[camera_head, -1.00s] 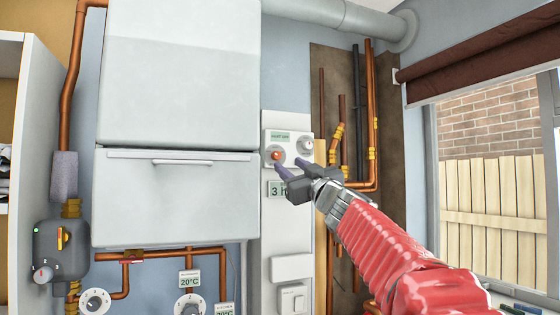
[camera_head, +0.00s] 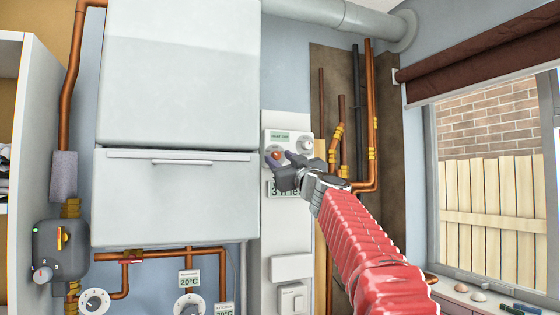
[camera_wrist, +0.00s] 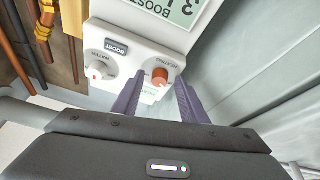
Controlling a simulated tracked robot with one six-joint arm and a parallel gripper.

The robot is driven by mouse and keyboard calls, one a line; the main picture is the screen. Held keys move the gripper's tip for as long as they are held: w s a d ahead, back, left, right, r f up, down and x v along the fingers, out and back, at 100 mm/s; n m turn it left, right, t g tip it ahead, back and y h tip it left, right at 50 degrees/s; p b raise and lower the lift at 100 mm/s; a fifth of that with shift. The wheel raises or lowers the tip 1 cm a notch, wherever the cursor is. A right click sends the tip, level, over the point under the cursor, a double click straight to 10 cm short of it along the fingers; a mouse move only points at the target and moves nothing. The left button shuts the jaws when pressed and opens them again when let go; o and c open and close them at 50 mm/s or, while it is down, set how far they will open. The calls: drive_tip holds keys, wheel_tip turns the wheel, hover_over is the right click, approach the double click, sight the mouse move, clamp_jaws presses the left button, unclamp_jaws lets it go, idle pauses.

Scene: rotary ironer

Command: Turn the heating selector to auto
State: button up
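In the wrist view my gripper (camera_wrist: 160,86) has one fingertip towards each side of the knob, with clear space between fingers and knob. I cannot tell whether they touch it. The selector's pointer and auto mark are not readable.
A white water knob (camera_wrist: 97,68) and a dark BOOST label (camera_wrist: 116,47) sit beside the selector. The white boiler (camera_head: 180,190) stands close on the left. Copper pipes (camera_head: 371,110) run up the wall on the right.

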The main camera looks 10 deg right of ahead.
clamp_jaws()
idle(0.5)
drive_tip(key=shift+a+m+h, duration=0.1)
drive_tip(key=shift+m+h, duration=0.3)
drive_tip(key=shift+m, duration=0.1)
drive_tip(key=m+h, duration=0.1)
drive_tip(key=m, duration=0.1)
drive_tip(key=shift+a+m, duration=0.1)
drive_tip(key=shift+m, duration=0.2)
drive_tip(key=shift+m+t+h, duration=0.3)
drive_tip(key=shift+m+h, duration=0.7)
drive_tip(key=shift+m, duration=0.7)
drive_tip(key=shift+a+m+h, duration=0.1)
drive_tip(key=shift+m+h, duration=0.3)
drive_tip(key=shift+m, duration=0.5)
unclamp_jaws()
